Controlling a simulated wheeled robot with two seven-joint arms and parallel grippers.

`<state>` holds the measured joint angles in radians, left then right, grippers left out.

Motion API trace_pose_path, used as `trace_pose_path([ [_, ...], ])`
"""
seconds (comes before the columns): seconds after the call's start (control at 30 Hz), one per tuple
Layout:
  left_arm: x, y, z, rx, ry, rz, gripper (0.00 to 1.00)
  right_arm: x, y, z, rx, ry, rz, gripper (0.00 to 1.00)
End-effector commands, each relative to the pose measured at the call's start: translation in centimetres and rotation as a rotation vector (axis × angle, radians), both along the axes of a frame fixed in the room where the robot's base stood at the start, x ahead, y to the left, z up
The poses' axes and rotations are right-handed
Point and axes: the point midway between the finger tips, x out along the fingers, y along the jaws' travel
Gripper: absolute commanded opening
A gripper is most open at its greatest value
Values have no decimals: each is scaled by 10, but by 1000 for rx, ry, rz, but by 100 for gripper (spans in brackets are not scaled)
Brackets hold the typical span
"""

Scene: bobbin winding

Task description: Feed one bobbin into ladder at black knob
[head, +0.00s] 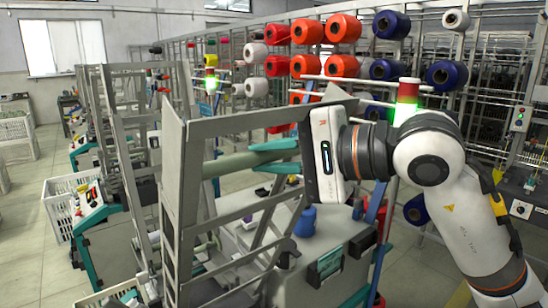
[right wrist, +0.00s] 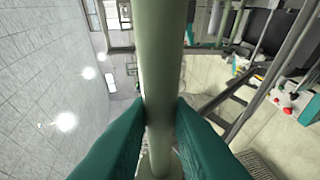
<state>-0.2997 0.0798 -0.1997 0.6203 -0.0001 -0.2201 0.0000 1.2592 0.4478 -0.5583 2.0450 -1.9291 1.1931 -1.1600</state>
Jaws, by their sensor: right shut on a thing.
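My right gripper (head: 275,155) has teal fingers shut on a long pale green bobbin (head: 238,163). The bobbin is roughly level in the head view and points left from the fingers. Its left end meets the grey metal ladder (head: 172,190) in the picture; whether it touches or rests in it I cannot tell. In the right wrist view the bobbin (right wrist: 163,60) runs between the two fingers (right wrist: 160,110). I cannot make out the black knob with certainty. My left gripper is not in view.
A machine body (head: 330,245) stands below my right gripper, with a blue cone-shaped thing (head: 305,222) on it. More grey frames stand to the left. A rack with red and blue yarn cones (head: 342,28) stands behind. A white crate (head: 62,205) is on the floor at left.

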Motion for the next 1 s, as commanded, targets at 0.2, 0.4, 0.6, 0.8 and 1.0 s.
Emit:
trace_pose_path([
  [0.2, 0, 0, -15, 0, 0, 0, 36, 4, 3, -15, 0, -1, 0, 0],
  [0.4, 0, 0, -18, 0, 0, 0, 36, 7, 5, -18, 0, -1, 0, 0],
  [0.6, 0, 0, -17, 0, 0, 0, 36, 6, 5, -17, 0, -1, 0, 0],
  [0.8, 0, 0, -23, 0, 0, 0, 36, 8, 6, -23, 0, 0, 0, 0],
  [1.0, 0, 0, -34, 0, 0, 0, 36, 11, 8, -34, 0, -1, 0, 0],
])
